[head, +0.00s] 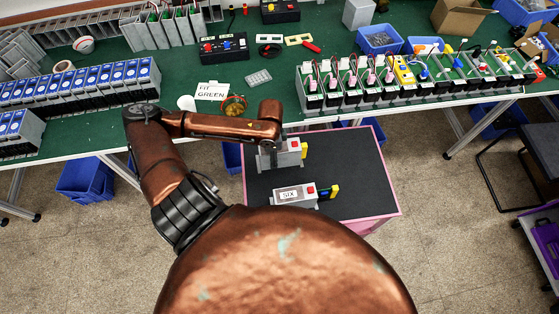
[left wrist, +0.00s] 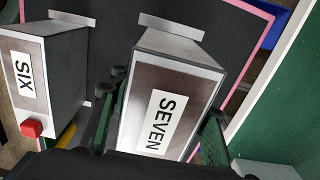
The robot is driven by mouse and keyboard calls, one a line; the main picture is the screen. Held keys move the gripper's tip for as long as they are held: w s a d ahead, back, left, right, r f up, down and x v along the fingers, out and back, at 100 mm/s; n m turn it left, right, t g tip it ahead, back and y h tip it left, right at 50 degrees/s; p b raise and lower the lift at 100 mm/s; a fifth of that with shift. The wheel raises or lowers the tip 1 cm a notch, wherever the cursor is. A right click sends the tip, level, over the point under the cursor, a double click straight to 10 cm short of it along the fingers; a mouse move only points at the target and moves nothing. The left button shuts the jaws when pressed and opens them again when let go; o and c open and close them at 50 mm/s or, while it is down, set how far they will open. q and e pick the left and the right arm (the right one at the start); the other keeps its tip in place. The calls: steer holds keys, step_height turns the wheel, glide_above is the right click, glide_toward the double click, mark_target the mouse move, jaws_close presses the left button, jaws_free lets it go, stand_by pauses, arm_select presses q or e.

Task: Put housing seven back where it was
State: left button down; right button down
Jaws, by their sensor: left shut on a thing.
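Housing seven (left wrist: 180,75), a grey box with a white SEVEN label, is between the fingers of my left gripper (left wrist: 160,118) in the left wrist view. The gripper is shut on it. In the head view housing seven (head: 293,147) shows a red button and a yellow part, partly hidden by my wrist, over the far part of a black-topped stand (head: 350,170). I cannot tell whether it touches the top. Housing six (head: 293,195), labelled SIX, sits on the stand nearer to me; it also shows at left in the left wrist view (left wrist: 45,75). My right gripper is out of view.
A green bench (head: 150,70) runs behind the stand. A row of open housings (head: 400,85) lines its front right, blue-topped units (head: 80,80) its left. A FIT GREEN card (head: 212,91) lies between them. The stand's right side is clear.

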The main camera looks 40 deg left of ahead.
mark_target(279, 154)
arm_select(q)
steer(key=w+f, duration=0.1)
steer(key=f, duration=0.1)
steer(key=w+f, duration=0.1)
steer(key=w, duration=0.1)
steer(key=shift+d+f, duration=0.35)
steer(key=shift+f, duration=1.5)
steer(key=shift+f, duration=0.1)
steer(key=c, duration=1.1)
jaws_free()
step_height(279, 154, up, 12)
steer(key=shift+r, duration=0.1)
steer(key=shift+r+p, duration=0.1)
steer(key=shift+p, duration=0.25)
